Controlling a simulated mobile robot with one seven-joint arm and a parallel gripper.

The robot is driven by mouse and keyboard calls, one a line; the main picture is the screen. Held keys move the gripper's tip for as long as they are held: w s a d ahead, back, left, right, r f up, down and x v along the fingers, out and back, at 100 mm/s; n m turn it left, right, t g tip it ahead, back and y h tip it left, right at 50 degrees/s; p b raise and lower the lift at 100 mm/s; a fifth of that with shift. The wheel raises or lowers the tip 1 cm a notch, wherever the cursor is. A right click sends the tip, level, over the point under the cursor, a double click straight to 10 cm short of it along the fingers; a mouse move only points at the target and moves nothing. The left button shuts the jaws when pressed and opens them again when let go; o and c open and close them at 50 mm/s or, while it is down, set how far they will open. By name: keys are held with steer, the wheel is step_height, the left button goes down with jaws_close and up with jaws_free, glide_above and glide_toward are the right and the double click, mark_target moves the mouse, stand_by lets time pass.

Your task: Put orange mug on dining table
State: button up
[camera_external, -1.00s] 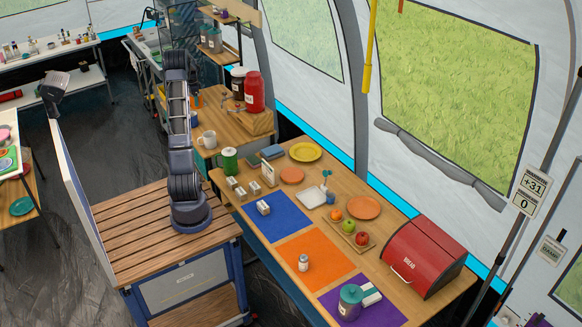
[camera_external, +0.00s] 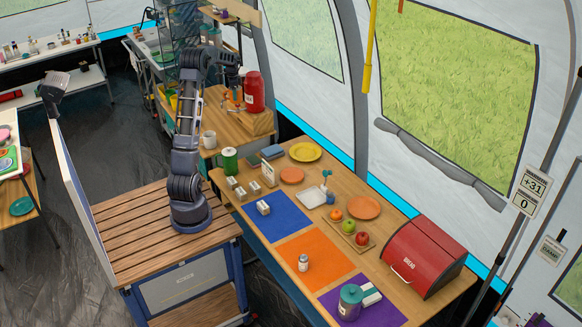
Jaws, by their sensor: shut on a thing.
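The orange mug (camera_external: 236,97) is small and partly hidden at my gripper (camera_external: 235,92), above the back wooden counter near the red canister. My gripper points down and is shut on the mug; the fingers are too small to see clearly. Whether the mug touches the counter cannot be told. The dining table (camera_external: 375,270) is the long wooden table in the middle, with blue, orange and purple mats.
A red canister (camera_external: 254,92) stands close to my gripper, and a white mug (camera_external: 209,140) is on the counter. A green jar (camera_external: 229,160), fruit tray (camera_external: 333,229), shaker (camera_external: 303,262), teal-lidded pot (camera_external: 351,300) and bread box (camera_external: 424,255) crowd the table. The orange mat has free room.

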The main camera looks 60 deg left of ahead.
steer(key=w+d+m, duration=0.2)
steer(key=w+d, duration=0.5)
steer(key=d, duration=0.7)
steer(key=w+d+m, duration=0.1)
steer(key=w+d, duration=0.6)
steer(key=d, duration=0.8)
steer(key=w+d+m, duration=0.2)
steer(key=w+d, duration=0.4)
steer(key=d, duration=0.8)
steer(key=s+d+m, duration=0.3)
steer(key=d, duration=2.7)
steer(key=s+d+m, duration=0.2)
steer(key=s+d, duration=0.7)
steer(key=d, duration=0.3)
steer(key=s+d+m, duration=0.2)
steer(key=s+d, duration=0.7)
steer(key=d, duration=0.4)
steer(key=s+d+m, duration=0.2)
steer(key=s+d, duration=0.6)
steer(key=d, duration=0.4)
steer(key=f, duration=3.2)
steer(key=shift+s+d+f, duration=0.1)
steer(key=shift+s+f, duration=0.25)
steer(key=shift+f, duration=0.15)
steer(key=o, duration=1)
